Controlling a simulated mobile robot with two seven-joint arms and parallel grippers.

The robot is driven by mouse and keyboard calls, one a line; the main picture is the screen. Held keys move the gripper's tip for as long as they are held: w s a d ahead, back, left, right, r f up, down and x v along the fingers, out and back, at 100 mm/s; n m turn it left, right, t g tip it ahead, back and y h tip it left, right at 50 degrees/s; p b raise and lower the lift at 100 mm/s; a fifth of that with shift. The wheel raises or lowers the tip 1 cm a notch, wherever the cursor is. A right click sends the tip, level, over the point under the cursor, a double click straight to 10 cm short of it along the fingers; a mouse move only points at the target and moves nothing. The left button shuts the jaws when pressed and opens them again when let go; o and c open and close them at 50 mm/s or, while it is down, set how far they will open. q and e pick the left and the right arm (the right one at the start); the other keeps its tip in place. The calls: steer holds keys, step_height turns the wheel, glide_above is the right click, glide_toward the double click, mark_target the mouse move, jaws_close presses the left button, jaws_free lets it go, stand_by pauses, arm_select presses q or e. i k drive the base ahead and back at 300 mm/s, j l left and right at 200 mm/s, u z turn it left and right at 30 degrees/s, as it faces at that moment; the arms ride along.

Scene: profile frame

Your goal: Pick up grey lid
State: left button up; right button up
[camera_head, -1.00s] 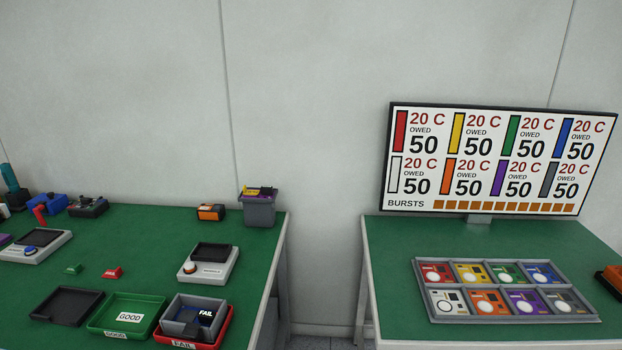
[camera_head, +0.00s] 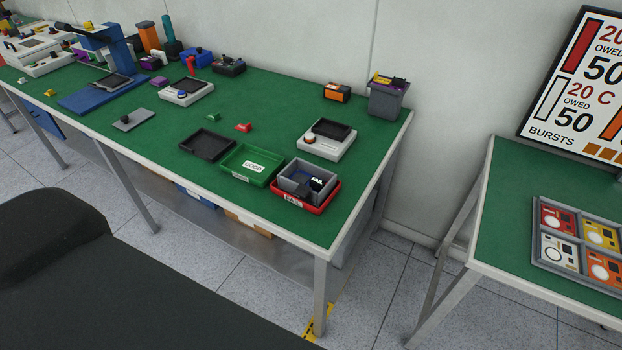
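A flat grey plate with a small dark knob, which looks like the grey lid (camera_head: 133,120), lies on the green table (camera_head: 105,130), left of the black tray and near the table's front edge. Neither of my grippers is in view.
Right of the lid stand a black tray (camera_head: 208,146), a green GOOD tray (camera_head: 229,174) and a red FAIL tray (camera_head: 330,203) holding a grey box. A blue stand (camera_head: 88,104) is behind it to the left. A second table (camera_head: 507,185) stands to the right across a gap.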

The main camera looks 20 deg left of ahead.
mark_target(126, 123)
steer(key=u, duration=1.95)
